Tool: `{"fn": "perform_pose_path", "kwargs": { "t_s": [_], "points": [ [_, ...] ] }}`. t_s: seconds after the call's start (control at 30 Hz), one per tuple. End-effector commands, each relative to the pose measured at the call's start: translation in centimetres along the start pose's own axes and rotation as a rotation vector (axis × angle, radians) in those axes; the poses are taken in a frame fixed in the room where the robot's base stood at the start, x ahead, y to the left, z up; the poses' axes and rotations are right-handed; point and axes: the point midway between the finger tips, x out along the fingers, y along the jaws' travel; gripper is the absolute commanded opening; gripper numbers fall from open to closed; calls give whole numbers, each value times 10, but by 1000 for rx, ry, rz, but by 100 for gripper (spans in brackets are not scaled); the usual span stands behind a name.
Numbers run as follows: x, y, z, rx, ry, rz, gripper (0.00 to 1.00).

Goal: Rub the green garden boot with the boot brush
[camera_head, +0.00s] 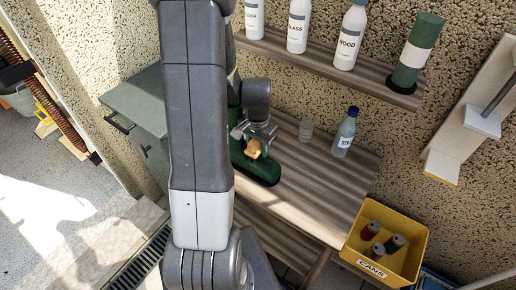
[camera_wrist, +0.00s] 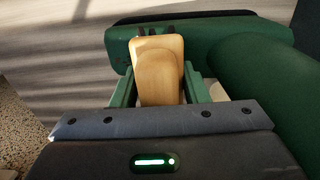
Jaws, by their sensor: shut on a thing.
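The green garden boot (camera_head: 262,172) lies or stands on the wooden table in the head view, partly hidden by my arm; its dark green body also fills the right of the wrist view (camera_wrist: 265,80). The boot brush (camera_wrist: 160,62), with a tan wooden body, is between my gripper's green fingers in the wrist view and shows small in the head view (camera_head: 253,149). My gripper (camera_wrist: 163,92) is shut on the brush, which is right against or just over the boot. Whether its bristles touch the boot is hidden.
A shelf (camera_head: 330,72) with several bottles hangs above. A yellow bin of cans (camera_head: 354,243) stands at the lower right. A grey-green cabinet (camera_head: 137,100) is left.

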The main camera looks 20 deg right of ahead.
Motion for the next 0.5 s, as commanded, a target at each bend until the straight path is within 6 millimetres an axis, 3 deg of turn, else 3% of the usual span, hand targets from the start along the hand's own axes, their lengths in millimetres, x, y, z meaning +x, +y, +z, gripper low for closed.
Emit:
{"fn": "perform_pose_path", "kwargs": {
  "t_s": [0.5],
  "points": [
    [-50, -1, 0, -8, -1, 0, 16]
  ]
}}
